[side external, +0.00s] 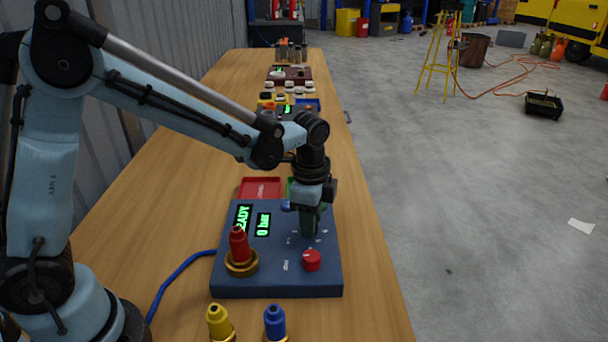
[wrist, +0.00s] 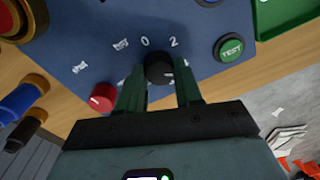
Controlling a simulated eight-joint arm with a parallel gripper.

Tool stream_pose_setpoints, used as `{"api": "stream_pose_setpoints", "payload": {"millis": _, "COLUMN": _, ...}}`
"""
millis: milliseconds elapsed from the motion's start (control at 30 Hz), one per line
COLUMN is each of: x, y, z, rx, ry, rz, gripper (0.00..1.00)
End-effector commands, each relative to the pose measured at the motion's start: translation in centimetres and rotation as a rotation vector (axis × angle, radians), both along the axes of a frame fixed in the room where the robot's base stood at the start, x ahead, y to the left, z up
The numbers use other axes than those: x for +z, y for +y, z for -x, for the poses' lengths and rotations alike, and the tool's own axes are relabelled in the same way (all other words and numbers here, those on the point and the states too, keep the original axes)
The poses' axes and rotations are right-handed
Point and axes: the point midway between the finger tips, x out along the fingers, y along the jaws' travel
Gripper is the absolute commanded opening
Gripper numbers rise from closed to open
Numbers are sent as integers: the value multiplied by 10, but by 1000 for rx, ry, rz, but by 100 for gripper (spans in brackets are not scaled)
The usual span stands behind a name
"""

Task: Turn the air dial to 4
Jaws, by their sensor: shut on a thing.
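The air dial (wrist: 160,68) is a black round knob on the blue control panel (side external: 270,283). My gripper (wrist: 160,88) has its two green fingers on either side of the knob and is shut on it. Printed marks sit around it; 0 and 2 are readable beyond it, the others are unclear. I cannot tell where its pointer aims. In the side external view my gripper (side external: 308,232) points straight down onto the panel and hides the dial. The panel's green displays (side external: 263,224) read "0 bar" and, partly hidden, "READY".
A red knob (side external: 312,260) is close to my fingers. A green TEST button (wrist: 230,47) is on the other side. A red-capped brass fitting (side external: 239,250) stands on the panel. Yellow (side external: 219,322) and blue (side external: 275,322) capped fittings stand in front; red (side external: 261,187) and green trays lie behind.

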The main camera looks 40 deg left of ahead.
Motion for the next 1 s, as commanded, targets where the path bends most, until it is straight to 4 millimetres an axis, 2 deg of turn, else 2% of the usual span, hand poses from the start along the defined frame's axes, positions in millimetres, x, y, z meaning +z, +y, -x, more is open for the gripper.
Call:
{"api": "stream_pose_setpoints", "payload": {"millis": 300, "x": 1, "y": 0, "z": 0, "rx": 0, "ry": 2, "rz": -1, "gripper": 4}}
{"api": "stream_pose_setpoints", "payload": {"millis": 333, "x": 1, "y": 0, "z": 0, "rx": 0, "ry": 2, "rz": -1, "gripper": 39}}
{"api": "stream_pose_setpoints", "payload": {"millis": 467, "x": 0, "y": 0, "z": 0, "rx": 0, "ry": 0, "rz": -1, "gripper": 59}}
{"api": "stream_pose_setpoints", "payload": {"millis": 800, "x": 2, "y": 0, "z": 0, "rx": 0, "ry": 0, "rz": 0, "gripper": 60}}
{"api": "stream_pose_setpoints", "payload": {"millis": 1000, "x": 23, "y": 0, "z": 1, "rx": 0, "ry": 0, "rz": 0, "gripper": 60}}
